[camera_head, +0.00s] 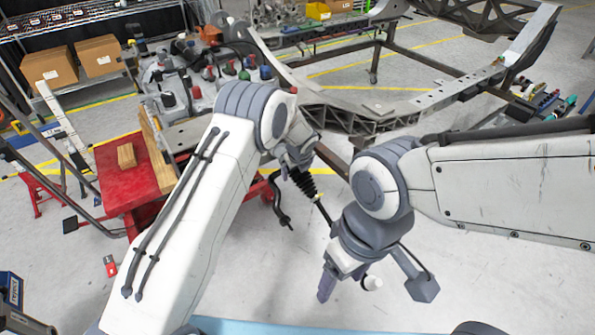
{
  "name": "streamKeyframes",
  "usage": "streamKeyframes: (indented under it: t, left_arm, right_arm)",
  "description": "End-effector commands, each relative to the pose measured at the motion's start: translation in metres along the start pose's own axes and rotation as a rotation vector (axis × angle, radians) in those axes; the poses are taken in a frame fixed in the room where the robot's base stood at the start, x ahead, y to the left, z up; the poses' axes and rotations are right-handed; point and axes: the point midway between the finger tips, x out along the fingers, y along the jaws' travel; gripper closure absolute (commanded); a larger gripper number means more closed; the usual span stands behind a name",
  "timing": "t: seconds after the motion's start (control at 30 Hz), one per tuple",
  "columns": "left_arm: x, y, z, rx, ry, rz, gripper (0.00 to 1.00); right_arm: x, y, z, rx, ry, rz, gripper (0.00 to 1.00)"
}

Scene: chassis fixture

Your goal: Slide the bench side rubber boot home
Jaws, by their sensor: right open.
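A black ribbed rubber boot (303,181) shows near the middle of the head view, just below my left wrist. A thin dark rod (323,211) runs from its lower end down to the right, until my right wrist hides it. My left gripper (299,158) is close against the upper end of the boot. Its fingers are mostly hidden by the wrist, so I cannot tell whether they grip it. My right gripper (327,285) is open, points down over the floor and is apart from the boot.
A black bent arm part (280,206) hangs left of the boot. A large grey chassis frame (405,117) spans behind my arms. A red bench (117,183) with wooden blocks stands left. A parts-laden bench (192,85) is behind it. Open floor lies below.

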Motion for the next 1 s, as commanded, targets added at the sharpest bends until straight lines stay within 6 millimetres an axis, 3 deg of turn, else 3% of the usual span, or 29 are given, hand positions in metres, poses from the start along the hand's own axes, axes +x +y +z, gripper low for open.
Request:
streamKeyframes:
  t: [0.27,0.7,1.0]
  left_arm:
    - [-0.009,-0.001,-0.002,0.003,0.002,-0.002,0.00]
    - [-0.088,0.001,0.001,-0.001,0.000,0.000,0.00]
    - [-0.104,0.002,0.000,0.000,0.002,0.001,0.00]
  right_arm:
    - [0.000,0.000,0.000,0.000,0.000,0.000,0.30]
    - [-0.004,0.000,0.000,0.000,0.000,0.000,0.30]
    - [-0.005,0.000,0.000,0.000,0.000,0.000,0.30]
